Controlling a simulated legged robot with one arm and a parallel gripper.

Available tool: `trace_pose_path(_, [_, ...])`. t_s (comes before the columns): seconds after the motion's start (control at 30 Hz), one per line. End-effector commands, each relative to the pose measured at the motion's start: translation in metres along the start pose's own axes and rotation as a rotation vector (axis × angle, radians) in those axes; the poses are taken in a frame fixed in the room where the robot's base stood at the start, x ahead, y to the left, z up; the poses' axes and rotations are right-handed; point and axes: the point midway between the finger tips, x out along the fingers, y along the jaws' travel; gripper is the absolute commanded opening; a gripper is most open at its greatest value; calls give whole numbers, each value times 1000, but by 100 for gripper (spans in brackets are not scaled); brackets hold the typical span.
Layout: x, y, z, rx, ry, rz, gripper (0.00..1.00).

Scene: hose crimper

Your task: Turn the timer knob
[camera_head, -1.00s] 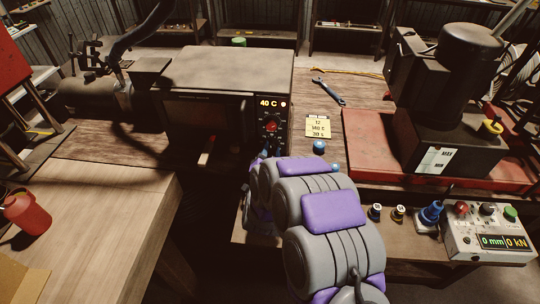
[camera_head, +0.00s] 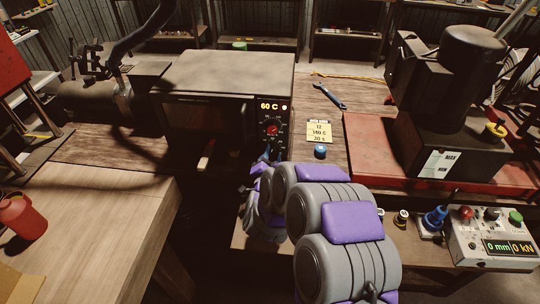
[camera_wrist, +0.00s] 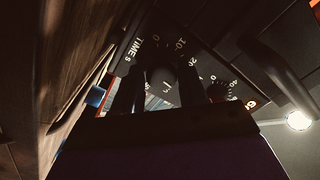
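The oven-like box (camera_head: 225,80) stands on the bench, its display (camera_head: 272,106) reading "60 C". A red-centred knob (camera_head: 272,130) sits below the display. In the wrist view, the timer dial (camera_wrist: 167,50) is marked "TIME s" with 0, 10 and 20. The dark timer knob (camera_wrist: 164,80) shows between the two dark fingers of my gripper (camera_wrist: 160,92). The fingers are apart, one each side of it; contact cannot be made out. A second dial (camera_wrist: 225,88) lies to the right. In the head view my gripper (camera_head: 268,157) is at the lower panel and hides the timer knob.
A yellow note (camera_head: 320,131), a blue cap (camera_head: 320,151) and a wrench (camera_head: 329,95) lie right of the box. A red-based machine (camera_head: 450,140) and a control box (camera_head: 490,245) stand farther right. A wooden table (camera_head: 100,210) is at left.

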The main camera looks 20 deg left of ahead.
Motion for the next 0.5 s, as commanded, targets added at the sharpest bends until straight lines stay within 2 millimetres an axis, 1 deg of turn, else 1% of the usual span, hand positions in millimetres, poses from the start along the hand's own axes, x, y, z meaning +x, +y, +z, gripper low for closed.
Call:
trace_pose_path(0.03, [0,0,0,0,0,0,47])
trace_pose_path(0.17, [0,0,0,0,1,-1,59])
trace_pose_path(0.2, [0,0,0,0,1,-1,61])
trace_pose_path(0.4, [-1,-1,0,0,1,-2,61])
trace_pose_path(0.5, [-4,-1,0,0,-1,-1,61])
